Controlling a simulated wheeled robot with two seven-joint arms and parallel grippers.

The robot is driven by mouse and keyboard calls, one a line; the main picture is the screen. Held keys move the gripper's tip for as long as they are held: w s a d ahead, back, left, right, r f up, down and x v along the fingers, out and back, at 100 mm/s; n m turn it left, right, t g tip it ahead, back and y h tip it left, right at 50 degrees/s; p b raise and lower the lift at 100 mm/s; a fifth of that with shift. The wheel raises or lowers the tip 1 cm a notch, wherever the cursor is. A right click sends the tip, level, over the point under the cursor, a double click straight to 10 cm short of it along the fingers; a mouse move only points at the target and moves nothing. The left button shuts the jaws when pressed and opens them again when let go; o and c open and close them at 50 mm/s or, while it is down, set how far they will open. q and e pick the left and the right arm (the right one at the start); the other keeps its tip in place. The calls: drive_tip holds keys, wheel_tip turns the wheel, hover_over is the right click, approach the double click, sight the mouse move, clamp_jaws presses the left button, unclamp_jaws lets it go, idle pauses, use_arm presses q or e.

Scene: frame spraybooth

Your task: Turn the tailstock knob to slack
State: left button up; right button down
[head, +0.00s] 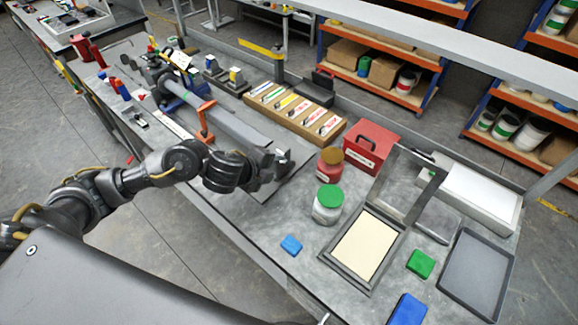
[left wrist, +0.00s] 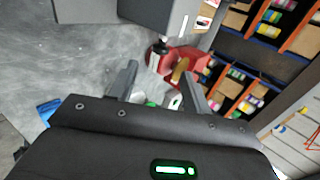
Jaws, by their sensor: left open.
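My left gripper (head: 264,170) is at the near end of the long grey bench fixture (head: 232,128). Its two fingers also show in the left wrist view (left wrist: 160,72), spread apart with nothing gripped between them. A small dark knob (left wrist: 160,47) on a short bright shaft stands just past the fingertips, roughly centred between them. It sits below a grey block (left wrist: 150,12), which looks like the tailstock. In the head view the arm and gripper hide the knob, and I cannot tell which way it is set. My right gripper is not in view.
A red toolbox (head: 371,148), a brown-lidded jar (head: 330,164) and a green-lidded jar (head: 327,205) stand to the right of the gripper. A wooden rack (head: 290,112) lies behind. A framed screen (head: 364,248) and blue block (head: 291,245) are nearer. Bare bench lies around the blue block.

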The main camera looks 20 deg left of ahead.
sight(289, 166)
use_arm(q)
drive_tip(key=x, duration=0.7)
drive_tip(key=shift+r+b, duration=0.1)
drive_tip(key=shift+b, duration=0.25)
drive_tip(key=shift+x, duration=0.9)
